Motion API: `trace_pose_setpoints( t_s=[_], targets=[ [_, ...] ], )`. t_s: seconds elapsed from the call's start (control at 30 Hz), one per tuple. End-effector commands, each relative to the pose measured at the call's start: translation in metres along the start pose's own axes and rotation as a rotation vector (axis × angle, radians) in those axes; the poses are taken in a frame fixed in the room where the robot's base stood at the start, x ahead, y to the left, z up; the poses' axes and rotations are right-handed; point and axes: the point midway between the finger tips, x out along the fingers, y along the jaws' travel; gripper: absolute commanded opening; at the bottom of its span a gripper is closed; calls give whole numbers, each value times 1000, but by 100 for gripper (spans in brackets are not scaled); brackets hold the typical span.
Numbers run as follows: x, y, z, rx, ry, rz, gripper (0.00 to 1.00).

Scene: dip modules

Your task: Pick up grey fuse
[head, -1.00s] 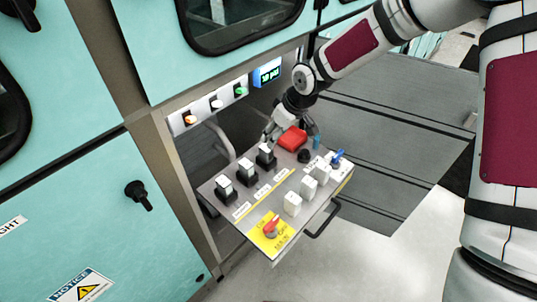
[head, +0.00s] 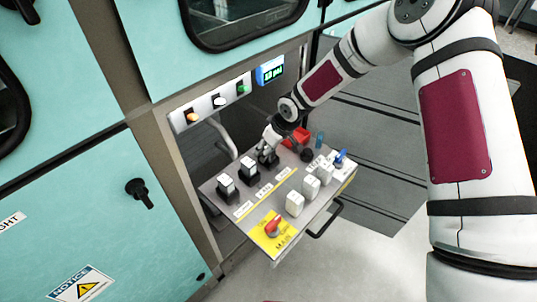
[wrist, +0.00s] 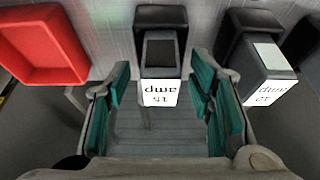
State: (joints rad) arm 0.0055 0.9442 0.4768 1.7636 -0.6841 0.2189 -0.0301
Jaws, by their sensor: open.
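A dark grey fuse (wrist: 160,55) with a white label reading 15 amp stands upright near the top middle of the wrist view. My gripper (wrist: 160,88) is open, its two teal-padded fingers on either side of the label end of this fuse, with no clear contact seen. In the head view my gripper (head: 269,146) is over the far end of the row of grey fuses and partly hides the far fuse (head: 268,159). A middle grey fuse (head: 249,167) and a near grey fuse (head: 227,186) stand in the same row.
A red tray (wrist: 40,45) lies left of the fuse in the wrist view. White blocks (head: 311,187) stand along the panel's right side. A red switch (head: 273,227) sits on a yellow plate at the near end. A handle (head: 325,222) juts from the panel's edge.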

Motion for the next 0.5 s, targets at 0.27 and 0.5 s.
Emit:
trace_pose_setpoints(
  t_s=[0.27,0.5],
  targets=[
    [0,0,0,0,0,0,19],
    [-1,0,0,-1,0,0,0]
  ],
)
